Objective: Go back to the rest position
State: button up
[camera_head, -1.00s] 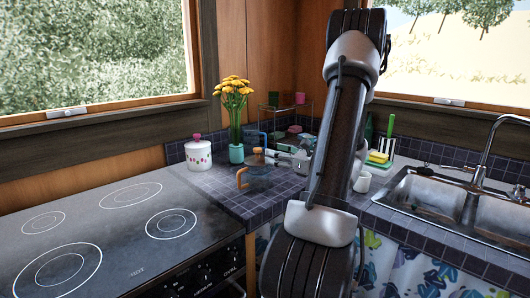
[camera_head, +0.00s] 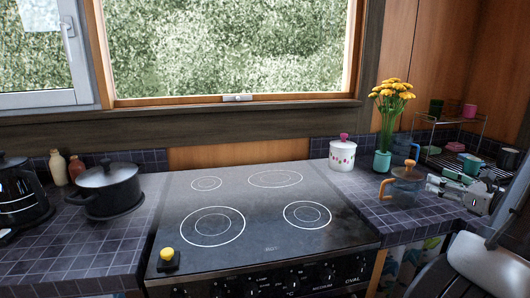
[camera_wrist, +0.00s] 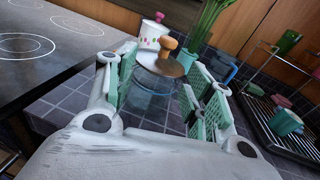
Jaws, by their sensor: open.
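My gripper (camera_head: 438,186) is at the right in the head view, low over the tiled counter. Its pale green fingers are spread apart in the wrist view (camera_wrist: 163,98), open and holding nothing. A clear glass jug with an orange-brown handle and lid (camera_head: 405,178) stands on the counter just left of the fingertips. In the wrist view the jug (camera_wrist: 152,90) shows in line with the gap between the fingers, close ahead; I cannot tell whether they touch it. My arm fills the right edge of the head view.
A black stove top (camera_head: 262,240) with a small yellow-topped object (camera_head: 167,256) is in the middle. A black pot (camera_head: 107,190) stands left. A white canister (camera_head: 342,155), yellow flowers in a teal vase (camera_head: 382,160) and a wire dish rack (camera_head: 452,150) stand around the jug.

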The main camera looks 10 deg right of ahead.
jog(key=s+a+f+n+g+y, duration=0.2)
jog(key=s+a+f+n+g, duration=0.1)
jog(key=s+a+n+g, duration=0.4)
jog(key=s+a+f+n+g+y, duration=0.1)
jog(key=s+a+f+n+g, duration=0.1)
jog(key=s+a+n+g, duration=0.5)
jog(key=s+a+r+n+t+h, duration=0.1)
jog(key=s+a+r+n+h, duration=0.1)
jog(key=a+r+n+h, duration=0.5)
notch_tip(320, 180, up, 6)
jog(key=a+n, duration=0.2)
jog(key=n, duration=0.9)
jog(key=shift+a+r+n+t, duration=0.2)
jog(key=shift+n+t, duration=0.1)
